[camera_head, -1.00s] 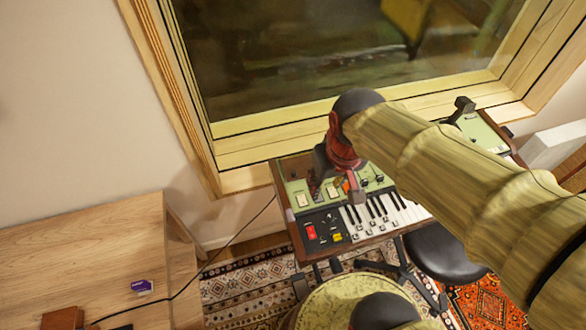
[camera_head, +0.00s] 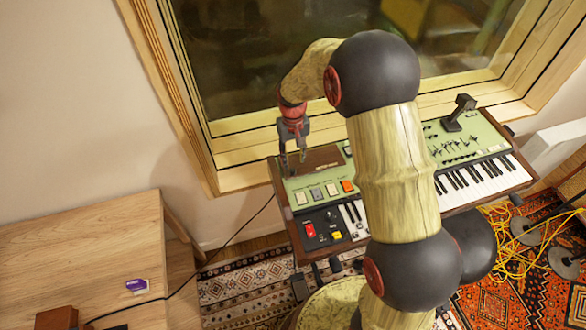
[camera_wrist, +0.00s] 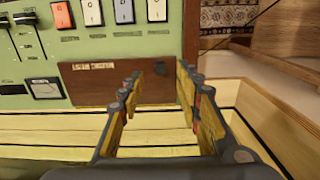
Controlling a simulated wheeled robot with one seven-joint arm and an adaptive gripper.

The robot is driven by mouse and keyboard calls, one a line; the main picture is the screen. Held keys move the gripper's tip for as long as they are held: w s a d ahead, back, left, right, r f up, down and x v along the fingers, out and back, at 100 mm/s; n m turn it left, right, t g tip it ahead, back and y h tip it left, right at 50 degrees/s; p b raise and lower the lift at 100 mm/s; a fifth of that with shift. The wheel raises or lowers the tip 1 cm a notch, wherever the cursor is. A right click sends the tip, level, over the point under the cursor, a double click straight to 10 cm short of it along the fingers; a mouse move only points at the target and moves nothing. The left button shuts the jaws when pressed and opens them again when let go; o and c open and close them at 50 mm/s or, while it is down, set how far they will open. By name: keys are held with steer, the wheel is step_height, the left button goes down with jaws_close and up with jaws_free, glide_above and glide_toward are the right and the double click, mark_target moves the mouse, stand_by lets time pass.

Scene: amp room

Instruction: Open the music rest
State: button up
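A brown wooden panel with a small pale label, which looks like the music rest (camera_head: 325,158), lies at the back left of the green keyboard's top (camera_head: 290,188). The panel appears to lie flat. My gripper (camera_head: 292,168) points down over the panel's left part. In the wrist view, the panel (camera_wrist: 100,84) runs in between my open fingers (camera_wrist: 157,80), near its end. Nothing shows held in the fingers. I cannot tell whether a finger touches the panel. My arm hides the middle of the keyboard in the head view.
A wooden window frame (camera_head: 262,147) stands close behind the keyboard. A black pedal-like piece (camera_head: 458,112) stands on the keyboard's right half. A wooden table (camera_head: 90,250) is at the left, with a purple box (camera_head: 137,286) on it.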

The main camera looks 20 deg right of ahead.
mark_target(293, 170)
steer(key=shift+w+r, duration=0.15)
steer(key=shift+w, duration=0.2)
step_height(293, 170, down, 8)
steer(key=shift+r+b, duration=0.25)
steer(key=shift+b, duration=0.75)
steer(key=shift+c, duration=1.2)
jaws_close()
